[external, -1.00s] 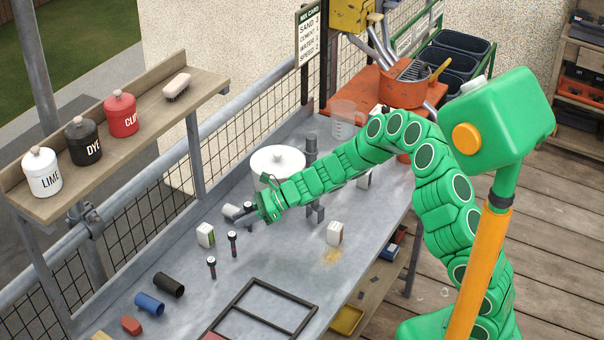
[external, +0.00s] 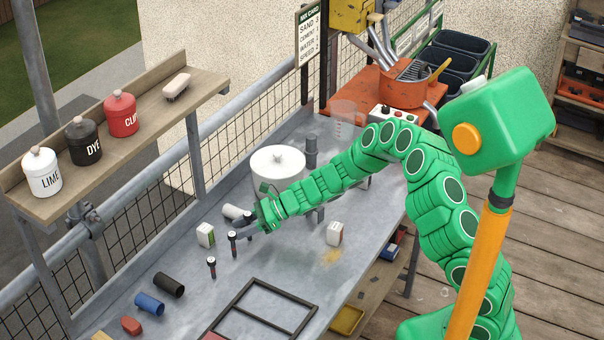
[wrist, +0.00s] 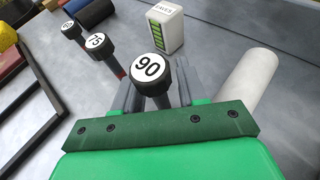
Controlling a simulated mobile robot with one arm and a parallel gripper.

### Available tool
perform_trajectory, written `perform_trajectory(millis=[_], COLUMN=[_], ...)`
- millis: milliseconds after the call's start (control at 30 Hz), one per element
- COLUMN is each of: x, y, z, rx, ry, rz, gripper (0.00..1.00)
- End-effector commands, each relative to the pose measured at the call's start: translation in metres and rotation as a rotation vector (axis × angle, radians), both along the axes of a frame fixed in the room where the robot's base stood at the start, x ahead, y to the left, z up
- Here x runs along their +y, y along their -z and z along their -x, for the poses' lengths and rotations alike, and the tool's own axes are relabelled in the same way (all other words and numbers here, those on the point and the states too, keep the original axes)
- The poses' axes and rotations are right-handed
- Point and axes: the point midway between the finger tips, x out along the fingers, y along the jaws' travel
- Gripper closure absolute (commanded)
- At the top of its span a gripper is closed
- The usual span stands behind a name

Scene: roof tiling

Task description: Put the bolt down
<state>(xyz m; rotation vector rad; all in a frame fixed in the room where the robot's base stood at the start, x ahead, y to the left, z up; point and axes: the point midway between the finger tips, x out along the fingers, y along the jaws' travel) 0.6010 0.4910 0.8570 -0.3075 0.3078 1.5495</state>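The bolt marked 90 (wrist: 150,68) stands between my gripper's two grey fingers in the wrist view, with its black head and white cap toward the camera. In the external view its dark head (external: 249,214) shows just beside my gripper (external: 247,227), low over the grey bench. The fingers (wrist: 157,88) look spread, with a gap on either side of the bolt's shank. The shank's lower end is hidden. Two more bolts stand upright in line with it: the one marked 75 (wrist: 96,42) and one further off, perhaps marked 60 (wrist: 69,28).
A white cylinder (wrist: 247,85) lies close to the right finger. A white-and-green box (wrist: 157,27) stands beyond the bolt. Dark and blue rolls (external: 150,303) and a dark frame (external: 265,310) lie on the bench (external: 190,325). A white round-topped container (external: 277,160) stands behind the arm.

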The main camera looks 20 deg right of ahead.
Motion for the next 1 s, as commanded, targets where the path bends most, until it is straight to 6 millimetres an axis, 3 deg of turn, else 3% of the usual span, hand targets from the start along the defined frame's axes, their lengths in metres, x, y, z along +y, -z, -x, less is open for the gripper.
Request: perform_trajectory(millis=[433,1000], x=[-0.003,-0.063], y=[-0.004,-0.029], z=[-0.001,-0.001], rx=[0.0,0.0], ry=[0.001,0.002], rz=[0.0,-0.001], gripper=[0.56,0.56])
